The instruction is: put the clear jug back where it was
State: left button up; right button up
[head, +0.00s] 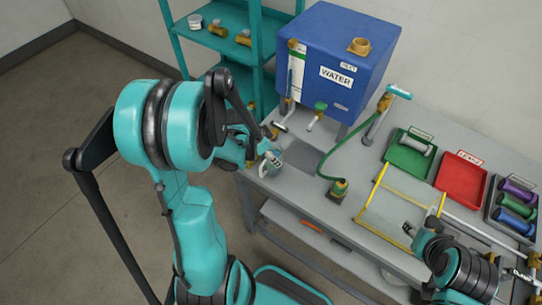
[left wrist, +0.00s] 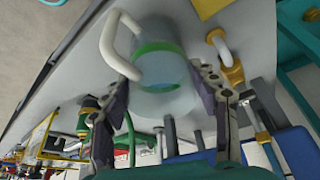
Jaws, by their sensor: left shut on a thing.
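The clear jug (head: 271,162) is at the left end of the grey bench in the head view, close to its front left corner. In the left wrist view the jug (left wrist: 163,62) shows a white handle and a green band. My left gripper (left wrist: 160,84) has one finger on each side of the jug and is shut on it. In the head view this gripper (head: 265,155) is partly hidden by my arm. I cannot tell whether the jug touches the bench top. My right gripper (head: 417,230) is by the yellow frame; its fingers are too small to read.
A blue water tank (head: 335,65) stands behind the jug, with brass taps below. A green hose (head: 345,145) runs to a brass fitting (head: 339,189). A yellow-edged frame (head: 395,205), green tray (head: 408,160) and red tray (head: 459,181) are to the right. Teal shelving (head: 222,50) stands at back left.

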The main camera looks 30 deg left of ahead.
pick_arm(q)
jog(key=shift+f, duration=0.1)
jog(key=shift+f, duration=0.1)
jog(key=o, duration=1.6)
jog(key=shift+s+r, duration=0.1)
jog(key=shift+r, duration=0.35)
jog(key=p+v, duration=0.4)
jog(key=v, duration=0.7)
jog(key=shift+s+d+r+n+t+y, duration=0.45)
jog(key=shift+s+d+r+n, duration=0.8)
jog(key=shift+d, duration=0.9)
jog(key=shift+s+d+r+n+t+y, duration=0.3)
jog(key=shift+s+d+r+n+t, duration=0.55)
jog(key=shift+d+r, duration=1)
jog(key=shift+s+d+r+n+t+y, duration=0.35)
jog(key=shift+s+d+r+n, duration=0.7)
jog(key=shift+d, duration=1.45)
